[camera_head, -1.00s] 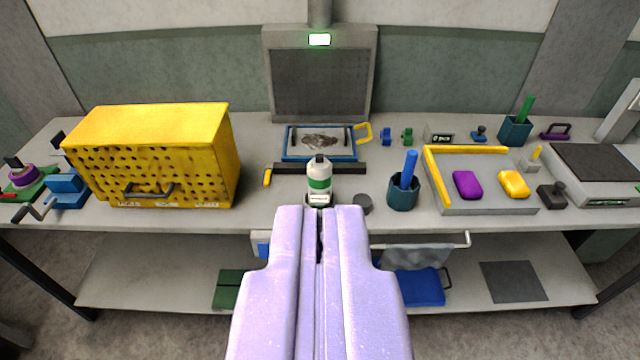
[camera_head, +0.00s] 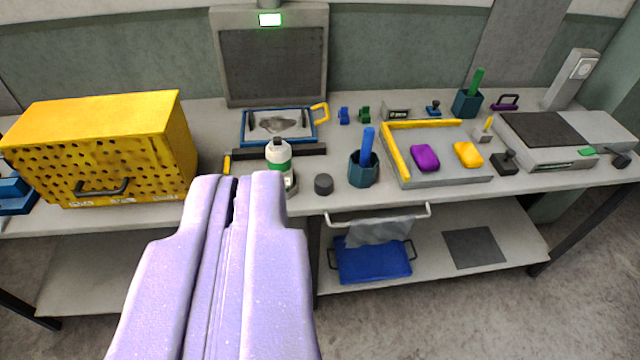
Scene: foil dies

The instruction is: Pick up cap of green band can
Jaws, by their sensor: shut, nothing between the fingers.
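The green band can (camera_head: 278,158) is white with a green band and stands upright near the bench's front edge, right of my fingertips. A small dark piece (camera_head: 277,141) tops it. A short dark grey round piece (camera_head: 323,184) sits on the bench just right of the can; I cannot tell which of the two is the cap. My gripper (camera_head: 240,180), pale lilac, is shut and empty. Its tips appear in front of the can's lower left side and hide part of it. I cannot tell whether they touch.
A blue cup with a blue stick (camera_head: 363,170) stands right of the dark round piece. A grey tray (camera_head: 440,173) with purple and yellow blocks lies farther right. A yellow perforated box (camera_head: 110,145) stands at left. A blue-framed tray (camera_head: 250,139) lies behind the can.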

